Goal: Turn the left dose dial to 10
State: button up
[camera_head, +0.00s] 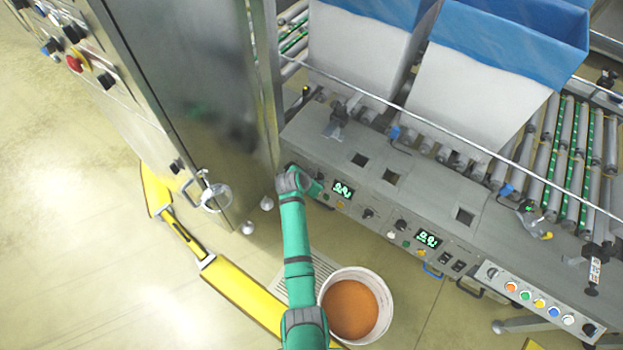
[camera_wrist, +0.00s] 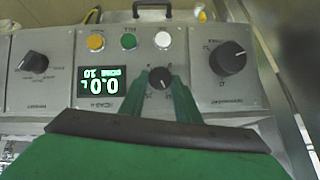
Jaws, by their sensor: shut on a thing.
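The left dose dial (camera_wrist: 159,77) is a small black knob on the grey panel. In the wrist view, which shows the panel upside down, the two green fingers of my gripper (camera_wrist: 161,88) stand on either side of it and are shut on it. Its pointer is too small to read. A green-lit display (camera_wrist: 101,88) beside the dial appears to read 0.0, with smaller digits that look like 10. In the head view my gripper (camera_head: 316,188) is at the panel's left end, beside the left display (camera_head: 343,189), and hides the dial.
Larger black knobs flank the dial, one (camera_wrist: 34,63) beyond the display, another (camera_wrist: 228,58) opposite. Orange (camera_wrist: 95,42), green (camera_wrist: 128,42) and white (camera_wrist: 162,40) buttons sit nearby. A steel cabinet (camera_head: 205,100) stands close left. A bucket (camera_head: 384,322) stands on the floor below.

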jog(key=shift+w+r, duration=0.2)
jog(key=shift+r, duration=0.1)
jog(key=o, duration=1)
jog(key=shift+o, duration=0.2)
jog(key=shift+s+f, duration=0.1)
jog(key=shift+f, duration=0.1)
jog(key=shift+s, duration=0.1)
jog(key=v, duration=1.1)
